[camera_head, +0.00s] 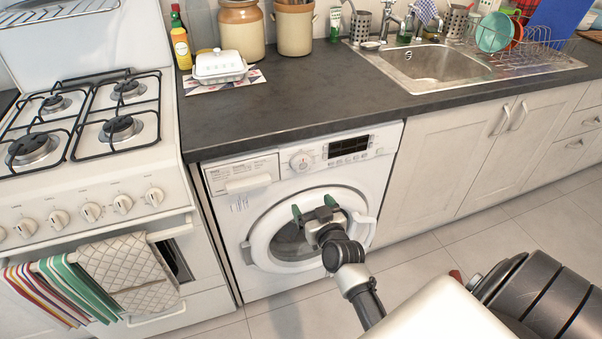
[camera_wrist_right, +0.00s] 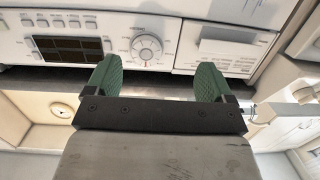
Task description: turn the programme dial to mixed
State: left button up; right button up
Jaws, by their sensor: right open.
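The programme dial (camera_head: 300,161) is a round white knob on the washer's front panel, left of the dark display (camera_head: 349,146). It also shows in the right wrist view (camera_wrist_right: 146,46), with markings around it and a red mark on it. My right gripper (camera_head: 313,209) is open and empty in front of the washer door, below the dial. In the right wrist view its two green fingertips (camera_wrist_right: 157,72) stand apart, with the dial beyond and between them. The fingers appear clear of the dial. The setting it points to is too small to read. My left gripper is not in view.
The washer (camera_head: 229,241) sits under the dark counter (camera_head: 290,103), its round door (camera_head: 262,240) shut. A white stove (camera_head: 90,215) with hanging towels stands to the left. White cupboards (camera_head: 430,187) are on the right. The tiled floor (camera_head: 480,236) in front shows free room.

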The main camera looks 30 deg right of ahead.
jog(key=t+h, duration=0.1)
send_near(303, 164)
jog(key=shift+m, duration=0.3)
jog(key=b+x, duration=0.1)
jog(key=x, duration=0.8)
jog(key=c, duration=0.9)
